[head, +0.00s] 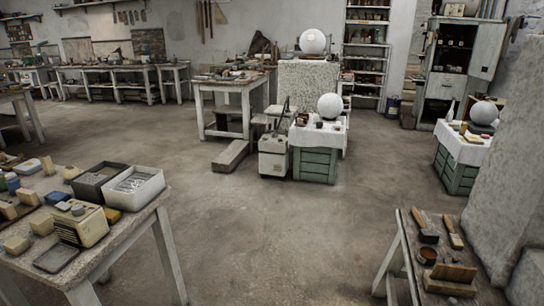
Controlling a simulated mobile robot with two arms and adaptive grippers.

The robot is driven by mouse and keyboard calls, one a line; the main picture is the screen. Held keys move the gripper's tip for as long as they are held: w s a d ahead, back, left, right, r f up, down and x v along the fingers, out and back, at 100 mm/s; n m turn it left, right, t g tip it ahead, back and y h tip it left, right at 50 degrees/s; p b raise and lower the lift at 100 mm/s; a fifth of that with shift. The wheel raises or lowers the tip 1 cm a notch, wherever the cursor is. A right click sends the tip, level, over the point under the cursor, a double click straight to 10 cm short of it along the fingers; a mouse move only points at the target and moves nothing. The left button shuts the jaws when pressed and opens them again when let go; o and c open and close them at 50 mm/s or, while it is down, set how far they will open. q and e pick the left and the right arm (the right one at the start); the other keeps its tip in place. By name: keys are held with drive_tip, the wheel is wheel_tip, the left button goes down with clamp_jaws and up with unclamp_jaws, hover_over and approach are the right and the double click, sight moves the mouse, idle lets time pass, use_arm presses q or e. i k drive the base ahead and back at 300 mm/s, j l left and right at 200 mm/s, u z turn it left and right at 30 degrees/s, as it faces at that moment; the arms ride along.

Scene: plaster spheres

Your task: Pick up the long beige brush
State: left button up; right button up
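A long beige-brown brush-like tool (453,232) lies on the small wooden table at the lower right. A second tool with a tan handle and a dark end (421,221) lies just left of it. Both are small in the head view, and I cannot tell which one is the long beige brush. Neither of my grippers is in view.
The right table (405,240) also holds a round tin (428,254) and a wooden block (452,273). A cluttered table (145,213) with a white tray (135,187) stands at the lower left. The concrete floor (270,235) between them is clear. A pale pillar (510,180) rises at the right.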

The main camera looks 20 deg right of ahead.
sight(454, 239)
drive_tip(key=i+j+z, duration=0.1)
drive_tip(key=i+z, duration=0.2)
drive_tip(key=i, duration=0.2)
drive_tip(key=i+j+z, duration=0.3)
drive_tip(key=i, duration=0.2)
drive_tip(key=i+l+z, duration=0.15)
drive_tip(key=i+z, duration=0.25)
drive_tip(key=i, duration=0.15)
drive_tip(key=i+z, duration=0.4)
drive_tip(key=i, duration=0.15)
drive_tip(key=i+j+z, duration=0.15)
drive_tip(key=i+z, duration=0.25)
drive_tip(key=i, duration=0.1)
